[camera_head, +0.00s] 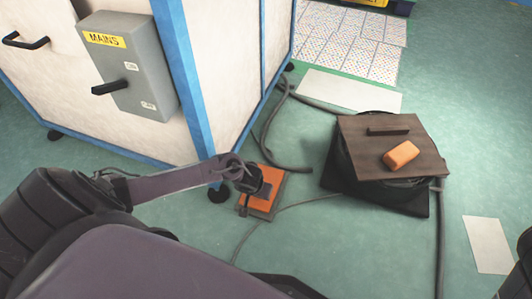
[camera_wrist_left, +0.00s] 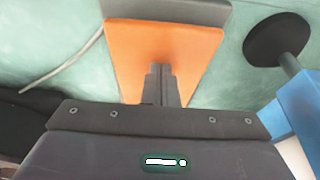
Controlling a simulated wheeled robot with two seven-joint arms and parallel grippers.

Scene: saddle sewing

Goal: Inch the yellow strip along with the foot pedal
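The foot pedal (camera_head: 268,201) is an orange plate with a dark edge on the green floor, beside the blue corner post of the white cabinet. My left gripper (camera_head: 250,196) is over the pedal and hides part of it. In the left wrist view the orange pedal (camera_wrist_left: 188,48) lies ahead of the left gripper (camera_wrist_left: 160,70), whose fingers are together with nothing between them. Whether the fingertips touch the pedal, I cannot tell. I cannot make out the yellow strip in either view. My right gripper is not in view.
A white cabinet (camera_head: 225,95) with blue posts and a grey MAINS switch box (camera_head: 130,72) stands at left. A caster (camera_head: 219,193) is close to the pedal. A brown-topped stand (camera_head: 365,150) with an orange block (camera_head: 401,156) is at right. Cables (camera_head: 265,120) cross the floor.

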